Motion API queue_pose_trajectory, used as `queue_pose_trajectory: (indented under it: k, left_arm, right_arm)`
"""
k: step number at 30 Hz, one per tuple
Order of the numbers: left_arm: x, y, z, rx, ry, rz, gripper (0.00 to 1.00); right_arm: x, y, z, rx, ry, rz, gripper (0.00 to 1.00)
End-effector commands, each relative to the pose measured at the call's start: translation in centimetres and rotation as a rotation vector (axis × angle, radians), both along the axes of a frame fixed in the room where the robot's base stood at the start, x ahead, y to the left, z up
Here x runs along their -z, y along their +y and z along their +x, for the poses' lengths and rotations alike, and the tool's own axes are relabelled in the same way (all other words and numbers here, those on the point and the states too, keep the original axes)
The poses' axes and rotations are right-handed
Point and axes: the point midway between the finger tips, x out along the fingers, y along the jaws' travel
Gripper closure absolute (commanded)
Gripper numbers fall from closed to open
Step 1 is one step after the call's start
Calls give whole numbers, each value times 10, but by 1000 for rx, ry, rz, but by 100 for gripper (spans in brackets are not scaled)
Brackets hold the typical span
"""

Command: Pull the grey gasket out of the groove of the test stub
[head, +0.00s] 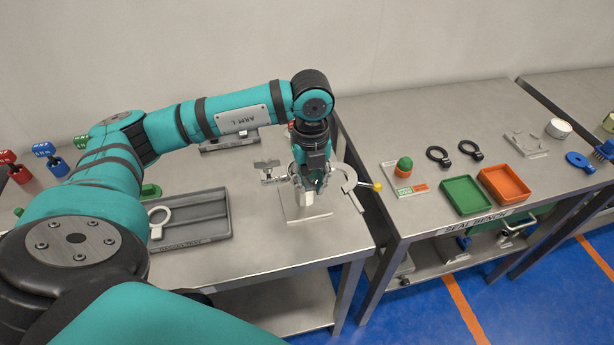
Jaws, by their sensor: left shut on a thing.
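The test stub (301,203) stands on a pale square base plate (306,217) on the left bench. A grey valve with a T-shaped handle (267,165) sits on its left side. An open grey clamp (348,181) with a yellow knob (377,186) sits on its right. My left gripper (312,186) points down over the top of the stub with its fingers closed. It is shut on the grey gasket at the stub, which the fingers mostly hide; I cannot tell whether the gasket is still in the groove. My right gripper is not in view.
A grey tray (204,224) with a pale tabbed ring (158,222) lies left of the stub. The right bench holds a green box (465,195), an orange box (504,186) and black tabbed rings (439,156). A gap separates the benches.

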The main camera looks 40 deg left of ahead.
Motion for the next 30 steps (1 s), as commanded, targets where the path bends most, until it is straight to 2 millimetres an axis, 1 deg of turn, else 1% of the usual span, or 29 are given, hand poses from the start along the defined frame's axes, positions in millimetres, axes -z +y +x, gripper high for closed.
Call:
queue_pose_trajectory:
  k: [4,13,21,24,30]
  left_arm:
    - [-6,0,0,0,-1,-1,100]
    - [-12,0,0,1,-1,-1,100]
    - [-33,0,0,1,-2,-1,100]
    - [-38,0,0,1,-2,-1,100]
    - [-38,0,0,1,-1,0,100]
  right_arm:
    - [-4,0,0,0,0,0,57]
    - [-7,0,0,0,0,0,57]
    - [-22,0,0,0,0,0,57]
    - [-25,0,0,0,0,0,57]
    - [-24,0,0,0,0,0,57]
